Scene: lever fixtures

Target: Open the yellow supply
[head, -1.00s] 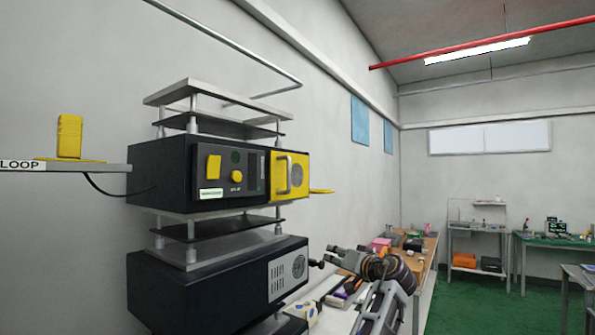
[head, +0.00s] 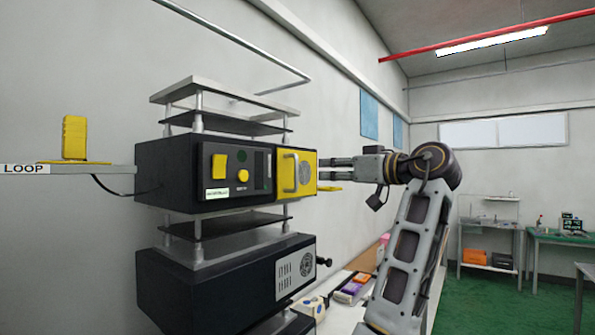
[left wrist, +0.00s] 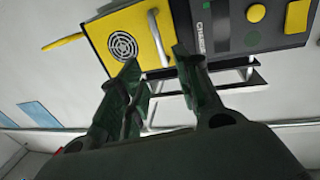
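The supply is a black box (head: 180,170) with a yellow panel (head: 305,172) on its right end. A metal bar handle (head: 290,172) stands upright on that panel. The yellow panel (left wrist: 125,38) and handle (left wrist: 157,38) also show in the left wrist view. My left gripper (head: 325,170) is just right of the panel in the head view, fingers pointing left. In the left wrist view, the left gripper (left wrist: 157,68) has its fingertips apart, with the handle ahead between them. I cannot tell whether they touch it. My right gripper is not in view.
A second black unit (head: 215,280) sits below the supply, and a rack plate (head: 205,90) is above. A LOOP shelf (head: 110,170) with a yellow block (head: 75,138) juts out at left. A cluttered bench lies behind my arm.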

